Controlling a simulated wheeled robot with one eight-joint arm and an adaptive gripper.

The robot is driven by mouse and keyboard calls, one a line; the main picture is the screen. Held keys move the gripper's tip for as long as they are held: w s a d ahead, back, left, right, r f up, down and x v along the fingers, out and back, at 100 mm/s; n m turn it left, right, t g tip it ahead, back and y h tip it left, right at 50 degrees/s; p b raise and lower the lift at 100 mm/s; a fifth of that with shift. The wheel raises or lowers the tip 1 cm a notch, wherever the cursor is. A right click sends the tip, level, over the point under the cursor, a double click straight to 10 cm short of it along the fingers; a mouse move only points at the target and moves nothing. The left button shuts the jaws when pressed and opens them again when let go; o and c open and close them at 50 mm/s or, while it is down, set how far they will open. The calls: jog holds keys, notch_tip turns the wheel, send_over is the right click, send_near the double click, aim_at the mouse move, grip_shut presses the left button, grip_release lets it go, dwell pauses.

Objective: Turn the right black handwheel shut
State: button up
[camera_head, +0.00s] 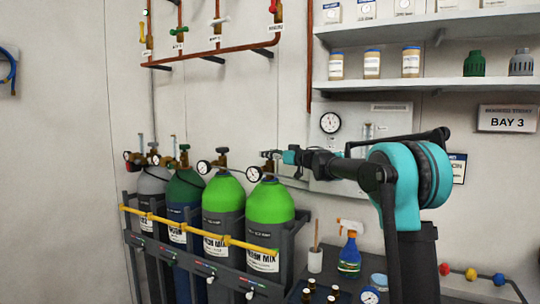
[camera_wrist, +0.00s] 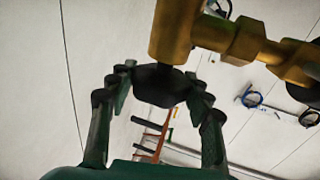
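The right light-green cylinder (camera_head: 270,203) stands at the right end of the rack. Its valve top is largely behind my gripper (camera_head: 272,155) in the head view. In the wrist view the black handwheel (camera_wrist: 160,86) sits on a brass valve body (camera_wrist: 176,35). The fingers of my gripper (camera_wrist: 160,84) lie on both sides of the wheel and appear to touch its rim. Another light-green cylinder (camera_head: 223,200) stands to the left, with its own black handwheel (camera_head: 221,151). How far the right wheel is turned cannot be told.
Pressure gauges (camera_head: 254,174) sit close by the valves. A yellow bar (camera_head: 200,231) crosses the rack's front. A dark green cylinder (camera_head: 184,190) and a grey one stand farther left. A spray bottle (camera_head: 349,255) stands at right, below my arm. Shelves (camera_head: 430,84) hang above.

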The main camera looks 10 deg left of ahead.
jog(key=c, duration=0.4)
jog(key=m+t+h, duration=0.4)
jog(key=h, duration=0.1)
jog(key=shift+s+a+t, duration=0.15)
jog(key=shift+t, duration=0.15)
jog(key=m+t+h, duration=0.2)
jog(key=m+h, duration=0.2)
jog(key=h, duration=0.1)
jog(key=shift+m+t+h, duration=0.25)
jog(key=shift+m+h, duration=0.7)
jog(key=shift+h, duration=0.55)
jog(key=shift+m+t+h, duration=0.25)
jog(key=shift+m+h, duration=0.7)
jog(key=shift+h, duration=0.85)
jog(key=o, duration=1.2)
